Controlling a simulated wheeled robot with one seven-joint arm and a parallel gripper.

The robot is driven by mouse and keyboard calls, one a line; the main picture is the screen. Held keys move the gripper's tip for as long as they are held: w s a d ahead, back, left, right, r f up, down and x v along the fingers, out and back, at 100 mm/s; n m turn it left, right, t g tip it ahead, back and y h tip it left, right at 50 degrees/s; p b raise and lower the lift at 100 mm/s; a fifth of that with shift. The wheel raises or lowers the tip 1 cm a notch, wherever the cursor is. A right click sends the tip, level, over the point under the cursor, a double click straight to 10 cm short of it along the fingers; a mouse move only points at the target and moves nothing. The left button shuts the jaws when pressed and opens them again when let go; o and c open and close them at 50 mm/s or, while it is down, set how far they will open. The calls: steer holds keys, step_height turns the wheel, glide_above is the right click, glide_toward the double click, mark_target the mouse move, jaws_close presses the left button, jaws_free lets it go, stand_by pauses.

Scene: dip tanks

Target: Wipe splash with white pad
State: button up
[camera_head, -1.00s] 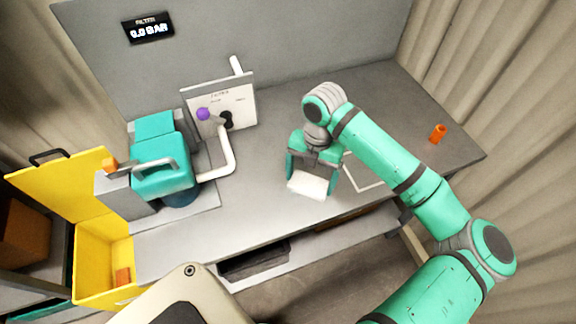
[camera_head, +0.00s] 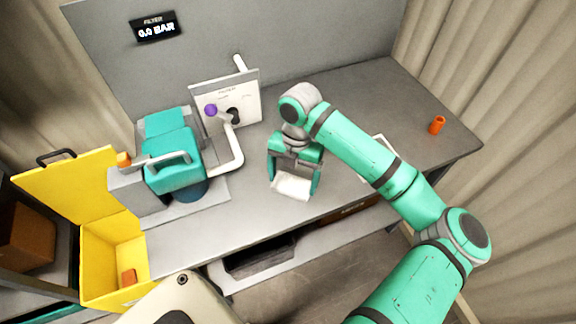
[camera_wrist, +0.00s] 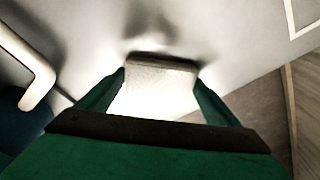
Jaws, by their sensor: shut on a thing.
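The white pad (camera_head: 291,186) is held between the fingers of my gripper (camera_head: 293,180), over the front middle part of the grey bench. In the wrist view the pad (camera_wrist: 158,88) sits between both green fingers of my gripper (camera_wrist: 155,95), with a dark strip along its far edge. The pad is low over the bench top; I cannot tell whether it touches. No splash can be made out on the bench in either view; the pad and gripper hide the surface under them.
A teal pump unit (camera_head: 173,160) with a white pipe (camera_head: 238,150) stands left of my gripper. A panel (camera_head: 226,100) with a purple knob stands behind. A white outline (camera_head: 381,150) is marked on the bench. An orange cylinder (camera_head: 437,125) is far right; an open yellow box (camera_head: 113,262) is at left.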

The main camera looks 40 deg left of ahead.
steer(key=shift+s+a+r, duration=0.1)
steer(key=shift+s+r, duration=0.05)
steer(key=shift+s, duration=0.1)
step_height(320, 180, up, 3)
steer(key=shift+a+f, duration=0.1)
steer(key=shift+f, duration=0.1)
steer(key=shift+w+d+r, duration=0.1)
steer(key=shift+w+r, duration=0.15)
steer(key=shift+r, duration=0.5)
steer(key=shift+w+d+r, duration=0.1)
steer(key=shift+w+r, duration=0.15)
steer(key=shift+r, duration=0.45)
steer(key=shift+d+r, duration=0.25)
steer(key=shift+r, duration=0.15)
steer(key=shift+s+r, duration=0.1)
steer(key=shift+r, duration=0.3)
steer(key=shift+s+a+r, duration=0.4)
steer(key=shift+a, duration=0.05)
steer(key=shift+w+d, duration=0.2)
